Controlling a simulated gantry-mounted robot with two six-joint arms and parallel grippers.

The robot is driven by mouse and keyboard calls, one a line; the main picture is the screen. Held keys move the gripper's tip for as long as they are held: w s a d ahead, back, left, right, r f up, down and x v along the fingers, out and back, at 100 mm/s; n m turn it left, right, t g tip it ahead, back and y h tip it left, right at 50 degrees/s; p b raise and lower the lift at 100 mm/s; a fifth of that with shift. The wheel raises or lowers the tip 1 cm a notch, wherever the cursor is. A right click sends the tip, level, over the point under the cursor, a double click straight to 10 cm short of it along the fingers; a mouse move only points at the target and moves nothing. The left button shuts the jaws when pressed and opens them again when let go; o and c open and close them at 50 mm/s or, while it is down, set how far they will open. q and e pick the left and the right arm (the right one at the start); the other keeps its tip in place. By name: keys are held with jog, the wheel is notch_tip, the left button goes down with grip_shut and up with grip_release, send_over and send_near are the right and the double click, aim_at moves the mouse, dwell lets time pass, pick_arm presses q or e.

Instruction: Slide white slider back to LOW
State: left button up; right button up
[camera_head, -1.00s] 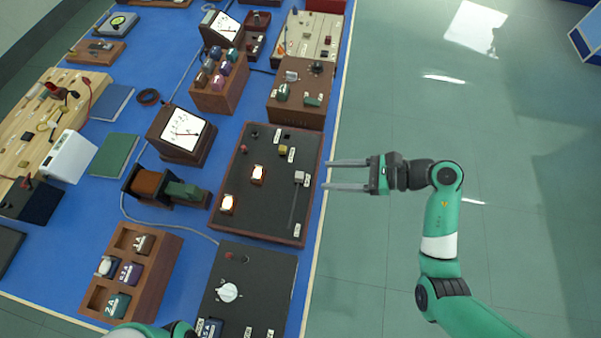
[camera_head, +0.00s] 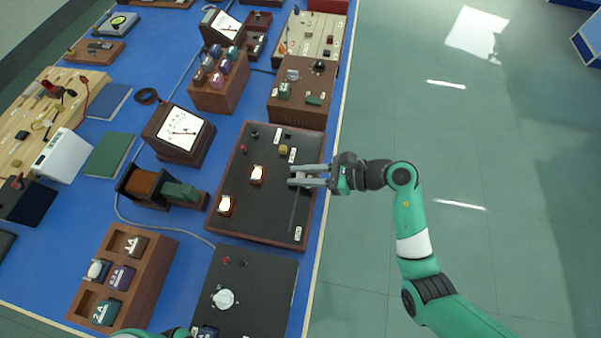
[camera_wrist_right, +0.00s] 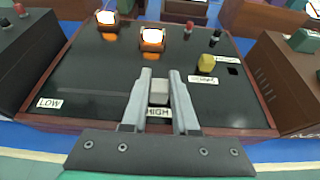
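The white slider (camera_wrist_right: 159,88) is a small pale block at the HIGH end of its slot on the black panel (camera_head: 262,205). In the wrist view it stands just behind the HIGH label (camera_wrist_right: 159,112). The LOW label (camera_wrist_right: 48,103) is at the panel's left corner there, and at the near end of the slot in the head view (camera_head: 298,233). My right gripper (camera_head: 291,176) reaches in over the panel from the right. Its narrowed fingers lie on both sides of the slider and appear closed on it. Only a piece of my left arm shows at the bottom edge; its fingers are out of view.
A yellow knob (camera_wrist_right: 206,63) stands on the panel close to the right finger in the wrist view. Two lit lamps (camera_head: 257,174) (camera_head: 226,205) are farther left. A brown box (camera_head: 301,102) stands behind the panel. The slot toward LOW looks clear.

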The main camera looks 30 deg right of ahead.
grip_shut()
dwell(0.8)
